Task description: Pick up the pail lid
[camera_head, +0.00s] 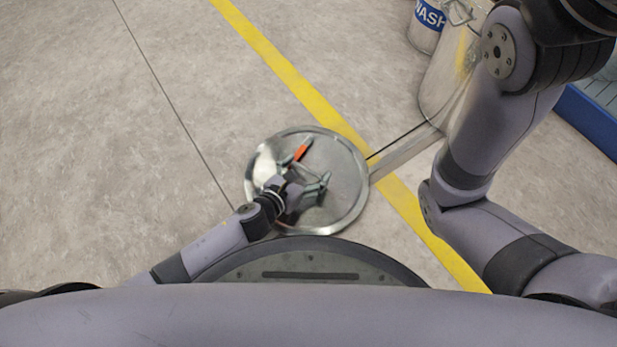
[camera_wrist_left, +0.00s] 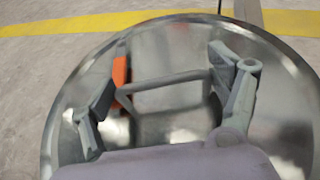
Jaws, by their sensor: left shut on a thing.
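The pail lid (camera_head: 347,195) is a round, shiny metal disc with a raised rim, in front of my base in the head view. It also fills much of the left wrist view (camera_wrist_left: 285,118). My left gripper (camera_head: 314,163) is over the lid's middle, with one finger on each side of the lid's handle (camera_wrist_left: 165,82). The gripper is shut on the handle, across its length. An orange patch (camera_wrist_left: 120,75) shows beside one finger. I cannot tell how high the lid is above the floor. My right gripper is out of view.
A metal pail (camera_head: 440,85) stands at the upper right, partly behind my right arm. A bucket marked WASH (camera_head: 427,22) is beside it. A blue edge (camera_head: 590,120) lies at far right. A yellow floor line (camera_head: 275,60) runs past the lid. The floor at left is clear.

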